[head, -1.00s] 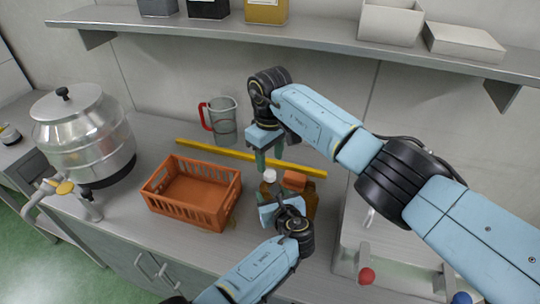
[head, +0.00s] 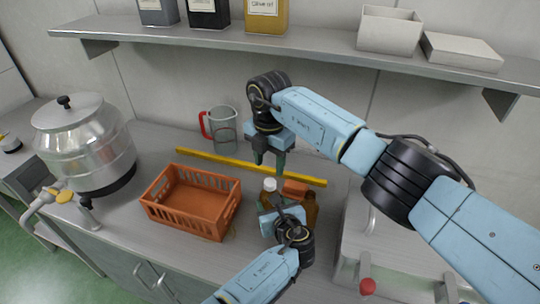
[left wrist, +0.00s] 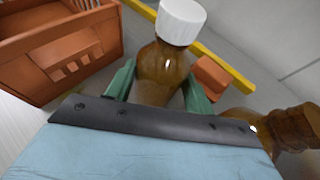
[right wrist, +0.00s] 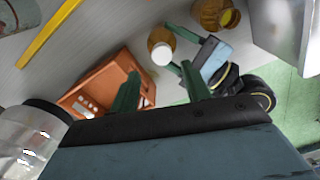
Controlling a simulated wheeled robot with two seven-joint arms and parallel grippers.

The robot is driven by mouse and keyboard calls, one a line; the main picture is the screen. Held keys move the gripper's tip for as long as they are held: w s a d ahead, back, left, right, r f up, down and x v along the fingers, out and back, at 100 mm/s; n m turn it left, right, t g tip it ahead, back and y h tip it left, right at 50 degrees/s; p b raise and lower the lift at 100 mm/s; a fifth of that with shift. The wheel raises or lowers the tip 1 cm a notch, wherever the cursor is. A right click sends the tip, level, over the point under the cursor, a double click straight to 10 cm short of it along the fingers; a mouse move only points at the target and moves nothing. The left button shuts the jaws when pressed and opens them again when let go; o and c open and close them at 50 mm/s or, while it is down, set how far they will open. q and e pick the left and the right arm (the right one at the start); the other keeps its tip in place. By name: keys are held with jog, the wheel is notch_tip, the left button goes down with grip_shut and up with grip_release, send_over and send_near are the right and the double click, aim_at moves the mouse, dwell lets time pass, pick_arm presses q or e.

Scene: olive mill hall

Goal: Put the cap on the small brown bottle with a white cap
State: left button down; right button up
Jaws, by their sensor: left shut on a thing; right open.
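The small brown bottle (left wrist: 160,72) stands with the white cap (left wrist: 180,20) on its neck; I cannot tell if the cap is fully tightened. The cap (head: 270,183) also shows in the head view and, from above, in the right wrist view (right wrist: 162,53). My left gripper (left wrist: 158,88) is shut around the bottle's body, below the shoulder. My right gripper (head: 270,167) is open and empty, pointing down just above the cap. In the right wrist view the cap lies beyond and between its spread green fingers (right wrist: 160,72). The bottle's lower part is hidden by my left gripper.
A second brown bottle (left wrist: 285,130), uncapped, stands close to the right. An orange block (left wrist: 212,76) lies behind the bottles. An orange crate (head: 192,215) stands left, a yellow bar (head: 215,160) lies behind, and a jug with a red handle (head: 223,127) stands further back.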

jog(key=n, duration=0.6)
jog(key=shift+r, duration=0.15)
jog(key=n, duration=0.3)
jog(key=shift+r+n, duration=0.1)
jog(key=shift+n, duration=0.2)
jog(key=n, duration=0.3)
jog(key=shift+r+n, duration=0.15)
jog(key=shift+n, duration=0.25)
jog(key=n, duration=0.3)
jog(key=shift+n, duration=0.4)
jog(key=n, duration=0.5)
jog(key=shift+r, duration=0.2)
jog(key=n, duration=0.4)
jog(key=shift+r, duration=0.1)
jog(key=n, duration=0.3)
jog(key=shift+d+n, duration=0.1)
jog(key=shift+n, duration=0.3)
jog(key=n, duration=0.5)
jog(key=shift+r, duration=0.15)
jog(key=shift+s, duration=0.1)
